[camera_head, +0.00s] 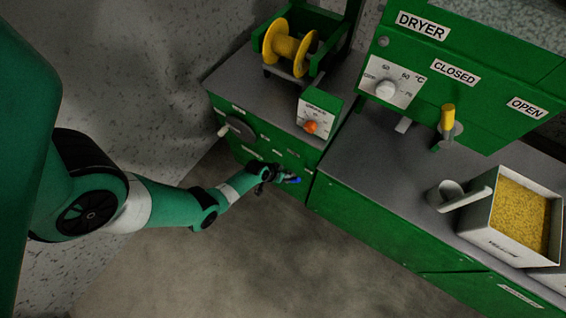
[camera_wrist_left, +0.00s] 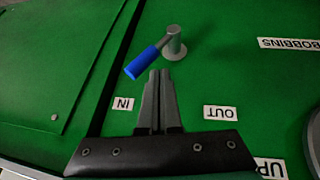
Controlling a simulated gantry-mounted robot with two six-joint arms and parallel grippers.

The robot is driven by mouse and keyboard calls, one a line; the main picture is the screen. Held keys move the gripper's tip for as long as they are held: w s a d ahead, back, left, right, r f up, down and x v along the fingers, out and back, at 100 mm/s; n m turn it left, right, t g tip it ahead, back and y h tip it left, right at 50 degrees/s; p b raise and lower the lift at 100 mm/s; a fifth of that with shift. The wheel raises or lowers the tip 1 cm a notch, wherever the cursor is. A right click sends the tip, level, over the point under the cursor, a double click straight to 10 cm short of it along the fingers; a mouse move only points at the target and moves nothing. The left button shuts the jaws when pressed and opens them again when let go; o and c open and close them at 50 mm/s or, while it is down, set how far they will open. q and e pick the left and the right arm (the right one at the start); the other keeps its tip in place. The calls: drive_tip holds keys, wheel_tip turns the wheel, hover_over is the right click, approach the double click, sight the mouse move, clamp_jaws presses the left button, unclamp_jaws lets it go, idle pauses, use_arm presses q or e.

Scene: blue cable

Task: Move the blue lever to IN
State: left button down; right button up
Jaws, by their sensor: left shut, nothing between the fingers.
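The blue lever (camera_wrist_left: 141,63) has a blue grip on a short grey arm from a round grey pivot (camera_wrist_left: 175,45) on the green panel. In the left wrist view its grip points down and left, toward the side of the IN label (camera_wrist_left: 124,104); the OUT label (camera_wrist_left: 220,113) is to the right. In the head view the lever (camera_head: 297,179) is a small blue spot, partly hidden by my left gripper (camera_head: 286,177). My left gripper (camera_wrist_left: 160,74) is shut and empty, its tips just right of the grip. I cannot tell whether they touch.
To the right are the dryer (camera_head: 465,75) and a white box of yellow granules (camera_head: 489,228). The floor in front is clear.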

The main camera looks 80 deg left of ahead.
use_arm(q)
drive_tip(key=w+d+p+v, duration=0.1)
drive_tip(key=p+v, duration=0.6)
drive_tip(key=v, duration=0.3)
drive_tip(key=shift+w+d+r, duration=0.2)
drive_tip(key=shift+d+r, duration=0.05)
drive_tip(key=shift+d, duration=0.05)
